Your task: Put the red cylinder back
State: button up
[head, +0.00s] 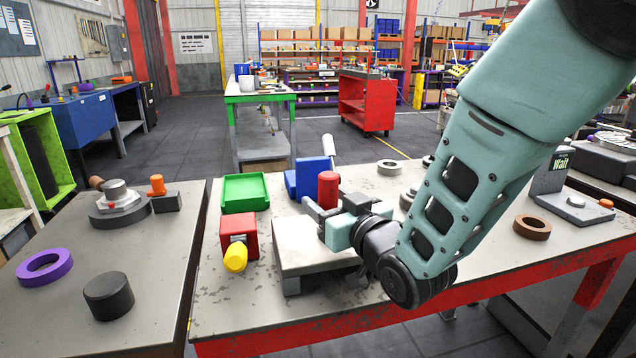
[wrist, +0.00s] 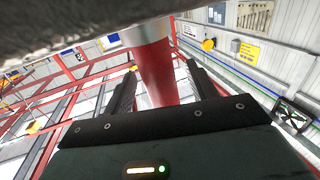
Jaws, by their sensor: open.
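The red cylinder (head: 328,188) stands upright at my gripper, near the far edge of a raised grey platform (head: 300,240) on the table. My gripper (head: 327,207) reaches in low from the right, open. In the wrist view the red cylinder (wrist: 157,72) is between the two open fingers of my gripper (wrist: 161,67), with a pale part at its upper end. A gap shows beside the right finger; contact on the left is unclear. The cylinder's lower end is hidden behind my gripper in the head view, so I cannot tell what it rests on.
A blue holder (head: 305,180) stands just behind. A green tray (head: 245,192) and a red block (head: 238,226) with a yellow cylinder (head: 235,258) lie left. A brown ring (head: 532,227) lies right. A side table holds a purple ring (head: 44,266) and black cylinder (head: 108,296).

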jog(key=shift+w+a, duration=0.1)
jog(key=shift+w, duration=0.05)
grip_shut()
jog(key=shift+r, duration=0.1)
